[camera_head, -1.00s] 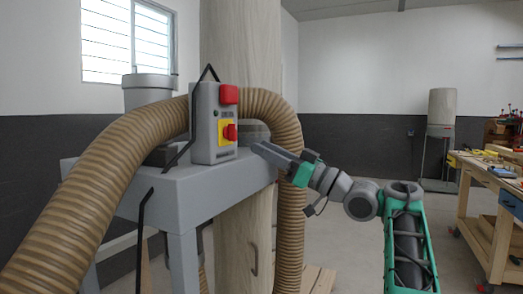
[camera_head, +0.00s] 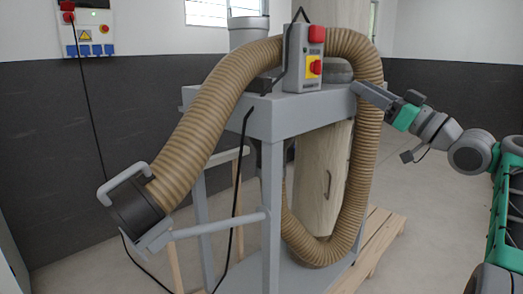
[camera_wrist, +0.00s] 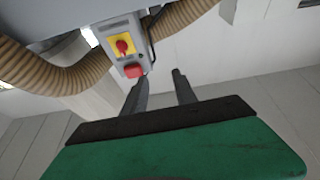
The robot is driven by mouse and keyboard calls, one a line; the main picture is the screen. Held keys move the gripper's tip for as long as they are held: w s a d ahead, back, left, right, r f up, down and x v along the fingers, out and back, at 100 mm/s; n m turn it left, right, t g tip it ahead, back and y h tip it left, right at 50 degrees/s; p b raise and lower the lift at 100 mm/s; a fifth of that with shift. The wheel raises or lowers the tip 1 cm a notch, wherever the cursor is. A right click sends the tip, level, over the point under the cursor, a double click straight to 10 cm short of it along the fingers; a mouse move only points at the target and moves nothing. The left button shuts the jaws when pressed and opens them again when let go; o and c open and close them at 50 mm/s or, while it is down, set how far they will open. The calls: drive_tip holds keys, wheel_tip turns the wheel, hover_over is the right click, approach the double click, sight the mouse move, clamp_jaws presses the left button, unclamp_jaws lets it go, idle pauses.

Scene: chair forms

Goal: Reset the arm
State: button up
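My arm comes in from the right in the head view, green and grey, bent at the elbow. My gripper (camera_head: 368,95) points left beside the hose at the right end of the dust collector's grey frame. In the wrist view my gripper (camera_wrist: 160,90) shows two dark fingers standing apart with nothing between them. The grey switch box (camera_head: 304,62) with its red knob and red cover stands on the frame. In the wrist view the switch box (camera_wrist: 122,48) appears upside down, just beyond the left finger; I see no clear contact.
A ribbed tan hose (camera_head: 215,105) arches over the grey frame (camera_head: 285,118) and ends in a black nozzle (camera_head: 137,212) at left. A wooden pallet (camera_head: 378,240) lies behind the frame. A socket panel (camera_head: 87,30) hangs on the left wall. Floor at right looks clear.

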drive_tip(key=w+a+f+m+g+h+p, duration=0.2)
drive_tip(key=w+a+f+m+h+p, duration=0.35)
drive_tip(key=a+f+h, duration=0.4)
drive_tip(key=s+f+m+g+h+p, duration=0.3)
drive_tip(key=s+f+g+h+p, duration=0.3)
drive_tip(key=s+f, duration=2.1)
drive_tip(key=s+g+p, duration=0.1)
drive_tip(key=s+g, duration=0.3)
drive_tip(key=shift+d+g, duration=0.25)
drive_tip(key=shift+g, duration=0.15)
